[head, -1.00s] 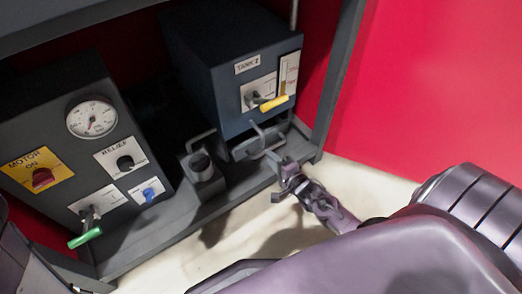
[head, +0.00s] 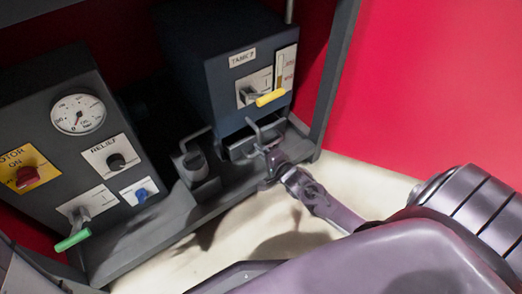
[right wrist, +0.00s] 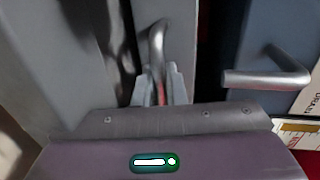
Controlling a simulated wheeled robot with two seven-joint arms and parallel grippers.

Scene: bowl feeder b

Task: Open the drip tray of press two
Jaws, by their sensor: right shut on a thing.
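The drip tray (head: 240,150) is a grey box low under the dark blue tank (head: 215,75). A bent metal bar (head: 254,128) rises at the tank's lower front, above the tray. My right gripper (head: 268,166) is at the tray's front right. In the right wrist view my right gripper (right wrist: 160,88) is shut on a grey metal handle (right wrist: 156,42), which stands between its fingers. A second bent bar (right wrist: 265,76) is beside it, apart from the fingers. The gripper hides part of the tray's front in the head view. My left gripper is not in view.
The tank has a yellow-handled lever (head: 270,97). A grey block with a metal loop (head: 195,163) stands left of the tray. The control panel (head: 75,155) is farther left, with a green-handled lever (head: 73,240). A frame post (head: 335,75) stands right.

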